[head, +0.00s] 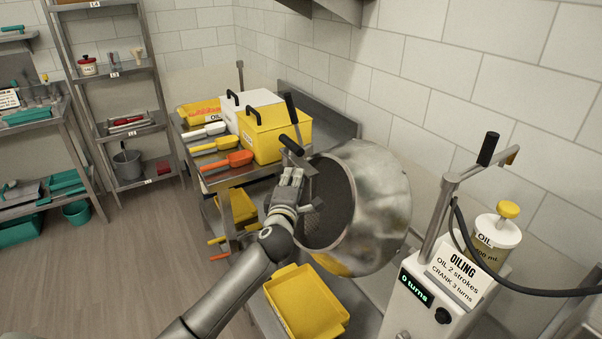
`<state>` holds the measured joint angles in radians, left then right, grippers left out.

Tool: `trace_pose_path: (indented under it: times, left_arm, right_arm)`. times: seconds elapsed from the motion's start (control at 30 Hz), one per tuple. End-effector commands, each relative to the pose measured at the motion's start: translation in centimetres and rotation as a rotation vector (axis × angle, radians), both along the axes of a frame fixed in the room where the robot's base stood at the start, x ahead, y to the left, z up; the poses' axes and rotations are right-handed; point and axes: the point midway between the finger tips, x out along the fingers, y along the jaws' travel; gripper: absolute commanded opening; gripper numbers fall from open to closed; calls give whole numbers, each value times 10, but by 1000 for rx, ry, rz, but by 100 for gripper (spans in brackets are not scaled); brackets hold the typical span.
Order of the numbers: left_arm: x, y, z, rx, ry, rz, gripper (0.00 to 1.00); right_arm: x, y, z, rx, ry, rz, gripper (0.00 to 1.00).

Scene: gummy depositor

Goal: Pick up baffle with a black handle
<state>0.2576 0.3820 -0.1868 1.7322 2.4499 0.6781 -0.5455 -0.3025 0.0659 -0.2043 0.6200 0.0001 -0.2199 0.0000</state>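A steel tumbling drum (375,205) stands in the middle with its dark mouth facing left. A grey metal piece with a short black handle (292,146) is at the upper left of the mouth; it looks like the baffle, but my gripper partly covers it. My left gripper (292,174) is at this piece, just below the black handle and in front of the drum's rim. I cannot tell whether its fingers are closed on anything. My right gripper is not in view.
A steel cart left of the drum holds a yellow box (270,135), a white box (240,105) and several scoops (228,162). A yellow tray (305,302) sits below the drum. The oiling stand (440,285) is at right. Floor at left is clear.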

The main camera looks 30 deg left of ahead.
Motion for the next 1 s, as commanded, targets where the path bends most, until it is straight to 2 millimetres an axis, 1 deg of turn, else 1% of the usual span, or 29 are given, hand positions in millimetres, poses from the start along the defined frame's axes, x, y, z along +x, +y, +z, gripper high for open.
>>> trace_pose_path:
  times: [0.1,0.27,0.4,0.6,0.73,0.93,0.97,1.0]
  left_arm:
    - [9,3,0,-1,0,-1,14]
    - [17,5,0,-2,0,0,14]
    - [35,10,-1,-3,0,0,14]
    - [56,17,-2,-2,-1,0,14]
    - [60,19,-2,-1,0,-1,14]
    - [60,19,-2,-1,0,-1,14]
    - [60,19,-2,-1,0,-1,12]
    - [60,19,-2,-1,0,-1,7]
  right_arm:
    - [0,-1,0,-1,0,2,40]
    - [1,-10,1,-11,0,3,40]
    - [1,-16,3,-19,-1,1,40]
    - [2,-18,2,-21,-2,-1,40]
    - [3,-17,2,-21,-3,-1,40]
    - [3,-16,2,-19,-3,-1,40]
    - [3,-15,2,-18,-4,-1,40]
    - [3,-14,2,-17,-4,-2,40]
